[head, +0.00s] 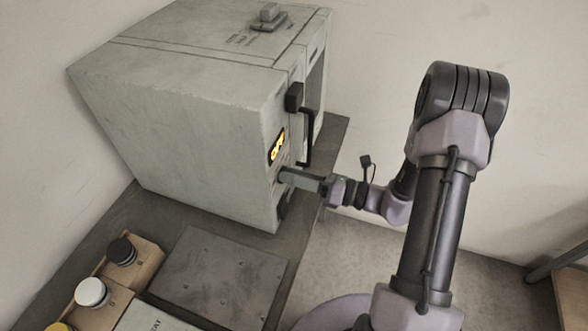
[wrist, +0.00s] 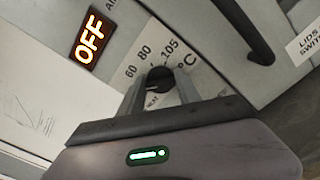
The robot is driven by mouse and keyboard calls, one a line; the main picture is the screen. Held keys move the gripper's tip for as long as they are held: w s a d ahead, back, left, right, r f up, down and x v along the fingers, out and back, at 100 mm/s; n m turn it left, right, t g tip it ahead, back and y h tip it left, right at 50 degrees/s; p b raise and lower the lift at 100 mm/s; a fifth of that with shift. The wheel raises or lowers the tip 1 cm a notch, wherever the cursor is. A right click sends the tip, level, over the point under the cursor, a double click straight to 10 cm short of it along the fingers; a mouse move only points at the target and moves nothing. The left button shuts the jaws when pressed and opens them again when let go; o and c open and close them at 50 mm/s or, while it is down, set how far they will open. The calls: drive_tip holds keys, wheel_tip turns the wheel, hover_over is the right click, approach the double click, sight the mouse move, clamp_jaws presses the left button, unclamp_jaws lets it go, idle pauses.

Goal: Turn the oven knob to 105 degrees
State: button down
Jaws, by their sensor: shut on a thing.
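The oven (head: 190,120) is a pale grey box on the bench. Its front panel carries a lit display reading OFF (head: 277,147), which also shows in the wrist view (wrist: 90,38). In the wrist view the black knob (wrist: 158,76) sits between my two fingers, under a dial marked 60, 80 and 105 °C. My gripper (wrist: 158,86) is shut on the knob. I cannot clearly tell where the knob's pointer stands. In the head view my gripper (head: 284,177) meets the panel below the display and hides the knob.
A black door handle (head: 308,125) stands out above and right of my gripper. A grey plate (head: 220,275) and capped jars, one black (head: 121,251) and one white (head: 91,292), are on the bench at lower left.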

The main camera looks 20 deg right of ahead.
drive_tip(key=m+p, duration=0.4)
drive_tip(key=m, duration=0.4)
drive_tip(key=m+p, duration=0.3)
drive_tip(key=m, duration=0.4)
drive_tip(key=m+p, duration=0.4)
drive_tip(key=m, duration=0.4)
drive_tip(key=shift+f+m+p, duration=0.3)
drive_tip(key=shift+f+p, duration=0.05)
drive_tip(key=shift+s, duration=0.1)
drive_tip(key=c, duration=0.8)
unclamp_jaws()
drive_tip(key=shift+c, duration=0.2)
